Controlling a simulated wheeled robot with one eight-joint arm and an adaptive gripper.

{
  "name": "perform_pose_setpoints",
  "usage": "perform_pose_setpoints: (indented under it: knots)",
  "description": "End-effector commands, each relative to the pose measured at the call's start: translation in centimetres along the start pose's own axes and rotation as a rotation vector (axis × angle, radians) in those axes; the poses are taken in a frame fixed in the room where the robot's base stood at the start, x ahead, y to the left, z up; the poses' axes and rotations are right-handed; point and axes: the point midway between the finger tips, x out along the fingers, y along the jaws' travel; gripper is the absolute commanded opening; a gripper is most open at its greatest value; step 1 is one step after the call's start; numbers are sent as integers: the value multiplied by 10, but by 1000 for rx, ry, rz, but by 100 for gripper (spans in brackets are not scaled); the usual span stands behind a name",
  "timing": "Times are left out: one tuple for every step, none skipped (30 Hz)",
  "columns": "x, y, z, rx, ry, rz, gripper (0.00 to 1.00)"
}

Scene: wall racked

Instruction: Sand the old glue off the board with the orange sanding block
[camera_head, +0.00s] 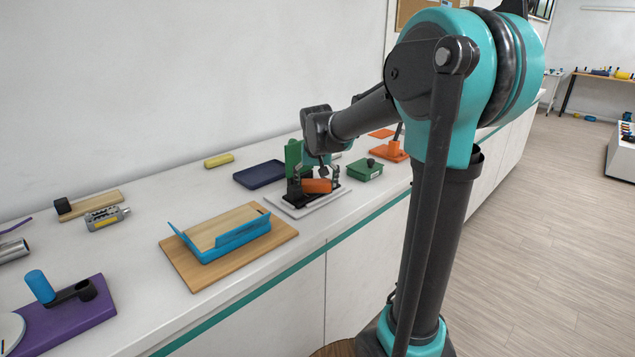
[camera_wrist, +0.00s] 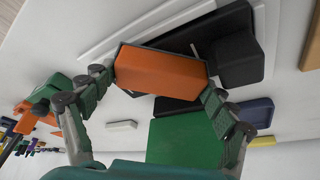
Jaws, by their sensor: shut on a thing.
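The orange sanding block (camera_head: 318,185) is between the fingers of my gripper (camera_head: 315,178), just over or on a black stand (camera_head: 318,200); I cannot tell whether it touches the stand. In the wrist view the orange block (camera_wrist: 160,72) fills the space between the fingertips of my gripper (camera_wrist: 158,84), one at each end. A wooden board (camera_head: 268,245) lies nearer on the counter, left of the gripper. A blue frame (camera_head: 240,240) with a wooden piece (camera_head: 218,229) in it sits on that board. I cannot make out the old glue.
The black stand is on a light tray (camera_head: 335,204), with a green upright panel (camera_head: 293,157) beside it. A dark blue tray (camera_head: 260,175) lies behind and a green box (camera_head: 365,169) to the right. Purple base (camera_head: 75,315) at front left. The counter is clear between board and light tray.

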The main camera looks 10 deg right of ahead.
Motion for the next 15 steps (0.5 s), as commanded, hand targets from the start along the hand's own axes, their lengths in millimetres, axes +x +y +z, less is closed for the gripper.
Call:
perform_pose_setpoints:
  knots:
    - [0,0,0,0,0,0,55]
    - [0,0,0,0,0,0,55]
    - [0,0,0,0,0,0,55]
    - [0,0,0,0,0,0,55]
    - [0,0,0,0,0,0,55]
    - [0,0,0,0,0,0,55]
    - [0,0,0,0,0,0,55]
    - [0,0,0,0,0,0,55]
    - [1,-1,-1,0,0,0,55]
    - [1,-1,-2,0,0,0,55]
    - [1,-2,-3,0,0,0,55]
    - [1,-3,-4,-1,0,0,55]
    - [2,-4,-6,-1,0,0,55]
    - [2,-6,-7,-1,0,0,55]
    - [2,-7,-8,0,0,0,55]
